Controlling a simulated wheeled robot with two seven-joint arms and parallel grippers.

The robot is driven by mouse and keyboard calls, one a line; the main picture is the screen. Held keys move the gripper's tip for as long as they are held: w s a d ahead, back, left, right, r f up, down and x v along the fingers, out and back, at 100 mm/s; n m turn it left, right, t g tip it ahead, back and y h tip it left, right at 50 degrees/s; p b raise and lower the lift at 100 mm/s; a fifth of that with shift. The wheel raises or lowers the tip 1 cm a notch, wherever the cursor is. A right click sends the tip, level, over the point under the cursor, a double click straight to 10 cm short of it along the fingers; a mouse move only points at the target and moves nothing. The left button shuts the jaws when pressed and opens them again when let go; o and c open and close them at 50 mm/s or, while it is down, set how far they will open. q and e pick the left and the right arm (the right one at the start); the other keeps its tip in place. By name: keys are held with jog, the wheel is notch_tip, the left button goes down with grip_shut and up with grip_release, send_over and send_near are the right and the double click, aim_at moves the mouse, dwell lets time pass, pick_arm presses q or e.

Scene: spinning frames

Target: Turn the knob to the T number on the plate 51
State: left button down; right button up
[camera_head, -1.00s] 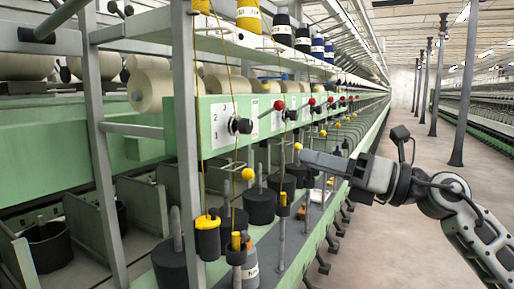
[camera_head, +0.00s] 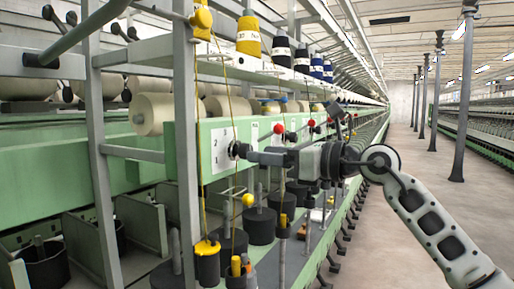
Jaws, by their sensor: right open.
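A white plate (camera_head: 219,150) with a few dark digits is fixed to the green rail of the spinning frame, left of centre. A dark knob (camera_head: 236,150) sits at the plate's right side. My right gripper (camera_head: 254,156) points left at the knob, with its fingertips right beside it. I cannot tell whether the fingers touch the knob or are around it. The gripper is open and partly hides the rail behind it. The plate's number 51 and a T mark are not legible to me. My left gripper is out of view.
A grey upright post (camera_head: 186,130) and a yellow thread stand just left of the plate. Red balls (camera_head: 279,128) and further plates run along the rail behind my gripper. Dark spindle pots (camera_head: 231,238) stand below. The aisle floor (camera_head: 440,200) at the right is clear.

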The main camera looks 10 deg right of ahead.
aim_at(244, 151)
jog(key=shift+x, duration=1.5)
jog(key=shift+c, duration=0.3)
jog(key=c, duration=0.9)
jog(key=shift+p, duration=0.4)
